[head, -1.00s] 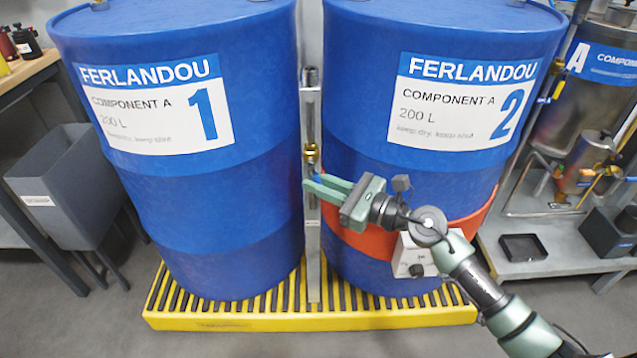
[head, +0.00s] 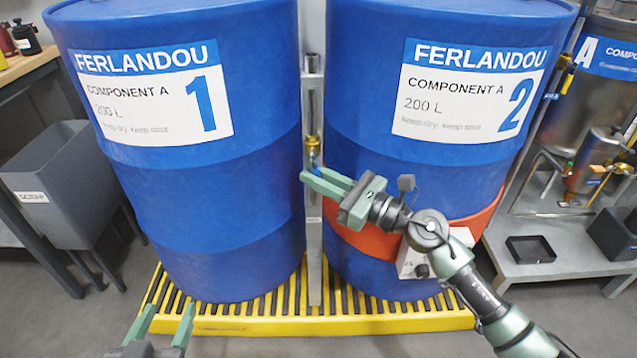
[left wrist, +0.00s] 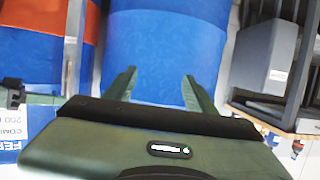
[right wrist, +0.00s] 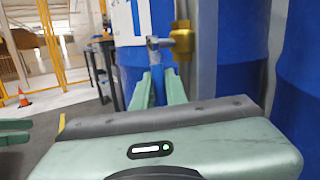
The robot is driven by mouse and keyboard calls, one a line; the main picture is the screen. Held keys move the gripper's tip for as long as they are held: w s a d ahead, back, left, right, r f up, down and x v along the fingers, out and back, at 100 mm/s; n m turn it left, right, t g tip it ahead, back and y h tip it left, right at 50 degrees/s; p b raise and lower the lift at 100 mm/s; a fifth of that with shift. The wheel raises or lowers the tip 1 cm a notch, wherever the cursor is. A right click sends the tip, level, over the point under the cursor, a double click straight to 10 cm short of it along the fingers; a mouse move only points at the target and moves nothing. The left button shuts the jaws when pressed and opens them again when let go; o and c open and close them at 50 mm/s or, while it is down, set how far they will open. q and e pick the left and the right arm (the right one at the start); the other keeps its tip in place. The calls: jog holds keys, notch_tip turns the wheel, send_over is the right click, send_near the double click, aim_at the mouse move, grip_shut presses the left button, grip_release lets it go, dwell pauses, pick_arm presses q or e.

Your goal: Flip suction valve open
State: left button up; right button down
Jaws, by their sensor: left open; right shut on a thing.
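The suction valve is a small brass body (head: 313,143) on the metal post between the two blue drums. It shows larger in the right wrist view as a brass valve (right wrist: 182,40) with a blue handle (right wrist: 158,85) hanging down from its stem. My right gripper (head: 308,177) is shut on the blue handle, just below the brass body; in the right wrist view its fingers (right wrist: 160,88) stand on either side of the handle. My left gripper (head: 170,310) is open and empty, low in front of drum 1; it also shows open in the left wrist view (left wrist: 160,85).
Drum 1 (head: 215,200) and drum 2 (head: 430,160) stand on a yellow slatted pallet (head: 240,326). An orange band (head: 365,240) with a white control box wraps drum 2. A grey scrap bin (head: 75,180) stands left; a metal shelf (head: 580,265) stands right.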

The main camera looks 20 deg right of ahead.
jog(key=shift+w+a+f+m+t+b, duration=0.1)
jog(key=shift+a+f+m+t+b, duration=0.15)
jog(key=shift+b, duration=0.95)
pick_arm(q)
jog(key=s+r+t+h+b, duration=0.1)
jog(key=s+r+t+h, duration=0.1)
jog(key=r+t, duration=0.4)
jog(key=s+d+r+t+h+b, duration=0.1)
jog(key=r+t, duration=0.6)
jog(key=r, duration=0.7)
jog(key=shift+s+d+h, duration=0.25)
jog(key=shift+s+h, duration=0.65)
jog(key=shift+s, duration=0.1)
pick_arm(e)
jog(key=shift+a+r+m+t+y, duration=0.15)
jog(key=shift+r+m+t+y, duration=0.15)
jog(key=shift+m+t, duration=0.15)
jog(key=c, duration=1.4)
grip_release()
jog(key=shift+c, duration=0.2)
